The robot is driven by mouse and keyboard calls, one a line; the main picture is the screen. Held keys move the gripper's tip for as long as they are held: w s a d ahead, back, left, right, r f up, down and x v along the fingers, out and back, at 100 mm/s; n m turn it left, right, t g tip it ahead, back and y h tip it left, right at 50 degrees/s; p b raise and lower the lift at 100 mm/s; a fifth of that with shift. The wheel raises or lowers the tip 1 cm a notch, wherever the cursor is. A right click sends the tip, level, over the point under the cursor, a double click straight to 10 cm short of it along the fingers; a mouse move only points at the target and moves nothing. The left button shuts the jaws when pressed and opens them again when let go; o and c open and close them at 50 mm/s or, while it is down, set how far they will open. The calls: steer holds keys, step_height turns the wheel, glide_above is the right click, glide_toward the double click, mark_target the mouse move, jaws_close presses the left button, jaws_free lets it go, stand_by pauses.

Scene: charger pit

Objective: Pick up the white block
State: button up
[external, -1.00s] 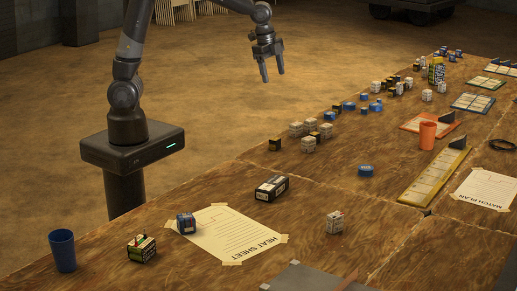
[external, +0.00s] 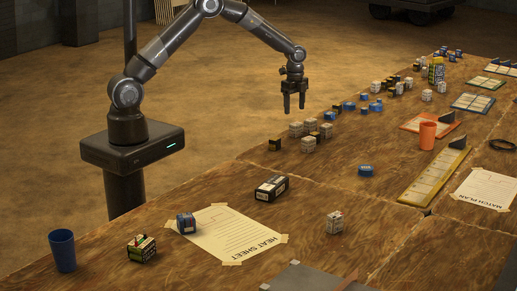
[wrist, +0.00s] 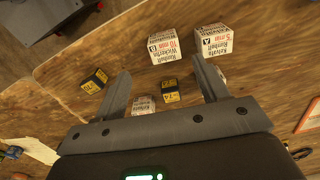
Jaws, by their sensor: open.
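Several white blocks with printed labels are in view, and I cannot tell which one is meant. In the external view a group of white blocks (external: 309,144) stands near the table's far-left edge, and a lone white block (external: 335,222) stands nearer the front. My gripper (external: 294,107) is open, fingers down, above and behind that group and touching nothing. In the wrist view two large white blocks (wrist: 164,46) (wrist: 213,41) lie beyond the fingertips of my gripper (wrist: 160,66). A smaller white block (wrist: 144,104) is partly hidden by the gripper body.
Black-and-yellow blocks (wrist: 94,81) (wrist: 171,90) lie near the fingers. Blue pieces (external: 366,170) and a dark box (external: 271,188) are on the table. The table between the dark box and the yellow board (external: 435,176) is mostly free.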

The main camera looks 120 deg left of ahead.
mark_target(296, 123)
step_height(296, 123, down, 4)
steer(key=shift+w+a+f, duration=0.15)
steer(key=shift+f, duration=1.15)
steer(key=shift+w+a+f, duration=0.15)
steer(key=shift+f, duration=1.15)
steer(key=shift+c, duration=0.5)
steer(key=c, duration=1)
steer(key=shift+o, duration=0.2)
steer(key=shift+r, duration=0.1)
step_height(296, 123, up, 4)
steer(key=shift+r, duration=0.2)
steer(key=w+d+r, duration=0.4)
steer(key=d+r, duration=0.2)
steer(key=d, duration=0.5)
steer(key=shift+w+r, duration=0.25)
